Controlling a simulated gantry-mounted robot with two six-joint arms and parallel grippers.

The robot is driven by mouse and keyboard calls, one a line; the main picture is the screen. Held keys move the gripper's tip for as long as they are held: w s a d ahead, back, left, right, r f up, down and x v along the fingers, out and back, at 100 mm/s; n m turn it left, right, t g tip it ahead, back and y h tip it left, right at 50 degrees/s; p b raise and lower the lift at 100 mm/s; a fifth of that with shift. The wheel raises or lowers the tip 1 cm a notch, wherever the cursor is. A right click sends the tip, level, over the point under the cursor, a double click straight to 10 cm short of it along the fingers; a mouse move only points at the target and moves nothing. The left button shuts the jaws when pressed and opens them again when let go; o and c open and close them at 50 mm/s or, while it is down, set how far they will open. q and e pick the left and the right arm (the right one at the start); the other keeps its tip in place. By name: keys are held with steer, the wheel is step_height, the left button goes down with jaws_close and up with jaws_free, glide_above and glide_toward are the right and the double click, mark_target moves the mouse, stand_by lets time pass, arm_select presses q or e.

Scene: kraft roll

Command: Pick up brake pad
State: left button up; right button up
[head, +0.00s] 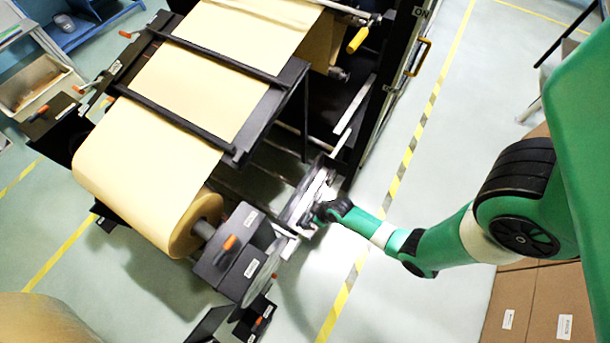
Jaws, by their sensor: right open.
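My right arm reaches in from the right, and its dark gripper (308,216) is at the machine's near side, beside the end of the kraft roll (140,190). The gripper is open, but its fingers are small and hard to separate from the dark and bright metal parts around them. I cannot make out a brake pad with certainty; it may be among the parts at the gripper. A black bearing block (232,255) with an orange handle stands left of the gripper at the roll's shaft end. My left gripper is not in view.
The machine frame (375,110) rises behind the gripper, with a yellow handle (418,57) on its side. Cardboard boxes (540,300) stand at the lower right.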

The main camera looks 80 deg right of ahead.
mark_target(306, 218)
steer(key=b+x, duration=0.3)
steer(key=x, duration=0.2)
steer(key=shift+f, duration=0.1)
jaws_close()
stand_by(0.3)
